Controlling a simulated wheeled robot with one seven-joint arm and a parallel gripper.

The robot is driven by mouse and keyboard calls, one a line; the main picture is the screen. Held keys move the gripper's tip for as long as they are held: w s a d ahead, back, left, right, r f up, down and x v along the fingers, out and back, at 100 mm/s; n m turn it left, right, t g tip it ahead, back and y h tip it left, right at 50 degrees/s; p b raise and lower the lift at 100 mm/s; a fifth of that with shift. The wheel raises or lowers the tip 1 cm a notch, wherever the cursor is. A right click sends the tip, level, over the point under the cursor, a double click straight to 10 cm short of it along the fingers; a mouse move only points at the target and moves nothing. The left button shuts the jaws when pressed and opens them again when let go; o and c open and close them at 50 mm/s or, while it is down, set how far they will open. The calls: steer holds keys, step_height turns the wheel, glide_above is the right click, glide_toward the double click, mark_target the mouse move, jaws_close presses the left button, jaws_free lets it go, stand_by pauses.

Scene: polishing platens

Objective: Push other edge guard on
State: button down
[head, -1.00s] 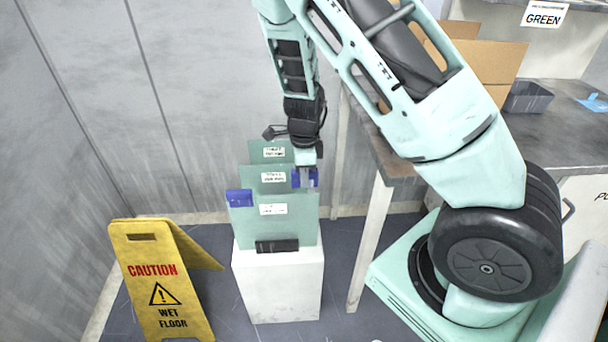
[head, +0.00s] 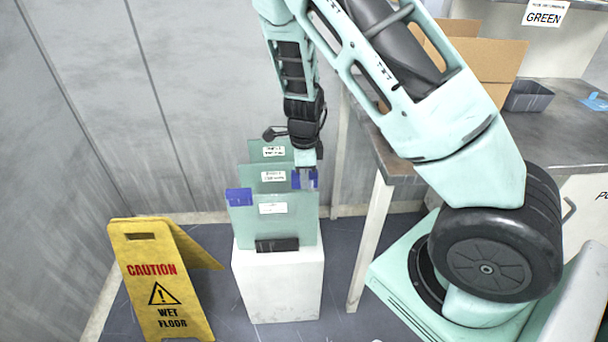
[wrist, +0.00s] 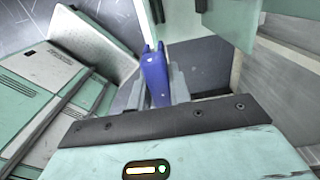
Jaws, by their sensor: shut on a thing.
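Several pale green upright platens (head: 272,228) stand one behind another, with white labels, on a white pedestal. One blue edge guard (head: 239,197) sits on the top left corner of the front platen. My gripper (head: 306,180) points down at the top right corner of the front platen, shut on the other blue edge guard (head: 297,179). In the wrist view this guard (wrist: 154,75) is upright between the fingers, its far end close to a platen's edge (wrist: 146,22). I cannot tell whether it is seated on that edge.
The platens' white pedestal (head: 278,290) has a black holder (head: 277,245) at the front platen's foot. A yellow wet-floor sign (head: 160,285) stands to the left. A workbench (head: 400,160) with a cardboard box (head: 490,70) and dark tray (head: 528,97) is to the right.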

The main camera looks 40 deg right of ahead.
mark_target(304, 193)
steer(key=shift+f+b, duration=1.3)
steer(key=shift+f, duration=1.4)
stand_by(2.6)
steer(key=c, duration=1.2)
jaws_free()
step_height(304, 193, up, 17)
steer(key=p, duration=0.3)
steer(key=shift+r+p, duration=0.2)
steer(key=shift+p, duration=0.2)
